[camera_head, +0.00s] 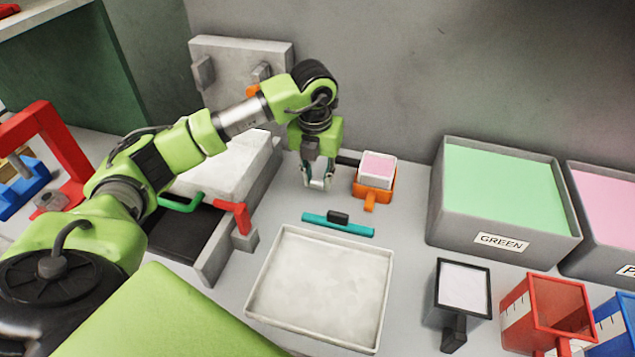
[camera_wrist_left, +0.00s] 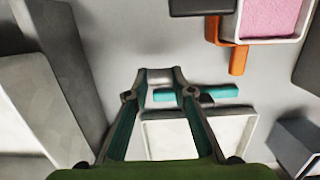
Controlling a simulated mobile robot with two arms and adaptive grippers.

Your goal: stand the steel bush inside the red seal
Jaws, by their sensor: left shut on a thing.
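My left gripper (camera_head: 318,184) is over the bench behind the white tray, its fingers pointing down. It is shut on a small grey metallic piece, which looks like the steel bush (camera_wrist_left: 160,75), between the fingertips in the left wrist view. In the head view the fingers partly cover this piece, and I cannot tell its height above the bench. I cannot make out a red seal in either view. My right gripper is not in view.
The white tray (camera_head: 254,302) and a teal bar (camera_head: 338,224) lie in front of the gripper. An orange holder (camera_head: 370,197) with a pink-filled white box is right of it. A press with a red handle (camera_head: 238,215) stands left. Grey bins (camera_head: 500,258) are at right.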

